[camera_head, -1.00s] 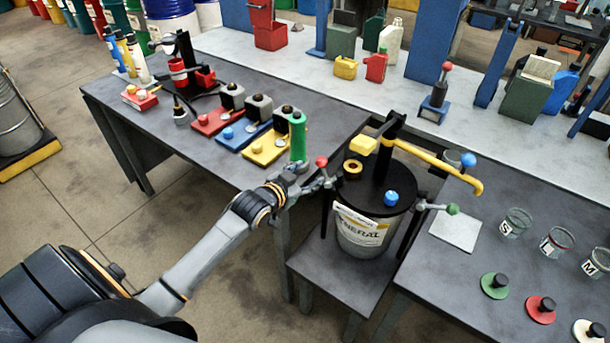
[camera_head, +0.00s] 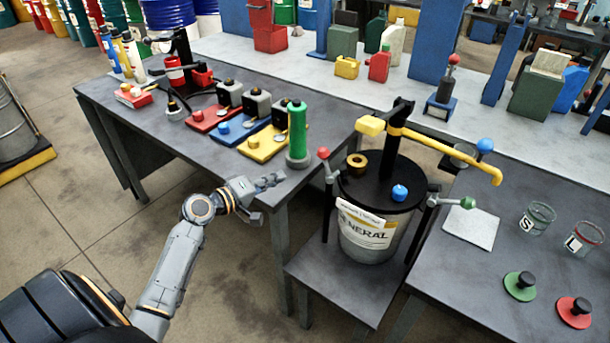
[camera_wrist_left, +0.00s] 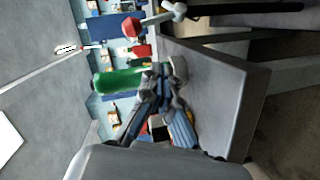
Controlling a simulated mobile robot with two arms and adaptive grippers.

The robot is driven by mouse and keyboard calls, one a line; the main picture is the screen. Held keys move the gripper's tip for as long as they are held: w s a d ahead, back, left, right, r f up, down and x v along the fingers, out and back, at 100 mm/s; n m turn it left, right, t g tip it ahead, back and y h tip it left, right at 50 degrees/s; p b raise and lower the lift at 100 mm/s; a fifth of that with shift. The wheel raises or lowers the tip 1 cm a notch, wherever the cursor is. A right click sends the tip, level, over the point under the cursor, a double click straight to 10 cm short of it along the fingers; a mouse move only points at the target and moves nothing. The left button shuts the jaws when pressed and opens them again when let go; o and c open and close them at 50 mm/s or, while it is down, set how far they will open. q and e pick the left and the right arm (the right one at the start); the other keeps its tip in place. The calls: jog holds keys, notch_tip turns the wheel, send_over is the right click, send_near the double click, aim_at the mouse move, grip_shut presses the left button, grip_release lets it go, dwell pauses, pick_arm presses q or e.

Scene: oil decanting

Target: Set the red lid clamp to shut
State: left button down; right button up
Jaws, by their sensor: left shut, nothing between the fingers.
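The red lid clamp (camera_head: 324,155) is on the left side of the pail's black lid (camera_head: 378,195). Its red ball sits at the top of a short grey lever that stands up and leans slightly left. The red ball also shows in the left wrist view (camera_wrist_left: 131,27). My left gripper (camera_head: 270,182) is shut and empty, left of the clamp and apart from it, near the front corner of the dark bench. In the left wrist view its fingers (camera_wrist_left: 152,90) overlap the green cylinder behind. My right gripper is not in view.
A green-knobbed lever (camera_head: 467,203) sticks out right of the pail, and a blue knob (camera_head: 485,145) is behind. A yellow pipe (camera_head: 450,152) crosses above the lid. A green cylinder (camera_head: 297,130) stands on the bench (camera_head: 150,125) behind my gripper.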

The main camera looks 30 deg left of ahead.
pick_arm(q)
jog(key=s+a+n+t+b, duration=0.1)
jog(key=n, duration=0.1)
jog(key=s+a+r+n+t+h+b, duration=0.1)
jog(key=shift+a+n, duration=0.35)
jog(key=shift+n, duration=0.05)
jog(key=shift+a+r, duration=0.1)
jog(key=shift+r, duration=0.05)
jog(key=shift+w+r, duration=0.2)
jog(key=shift+w, duration=0.1)
jog(key=p+x, duration=0.3)
jog(key=x, duration=0.7)
jog(key=shift+s+r, duration=0.1)
jog(key=shift+r, duration=0.1)
jog(key=d, duration=0.1)
jog(key=w+d+p, duration=0.1)
jog(key=d, duration=0.1)
jog(key=shift+w+d+f, duration=0.1)
jog(key=shift+w+d, duration=0.1)
jog(key=shift+d, duration=0.05)
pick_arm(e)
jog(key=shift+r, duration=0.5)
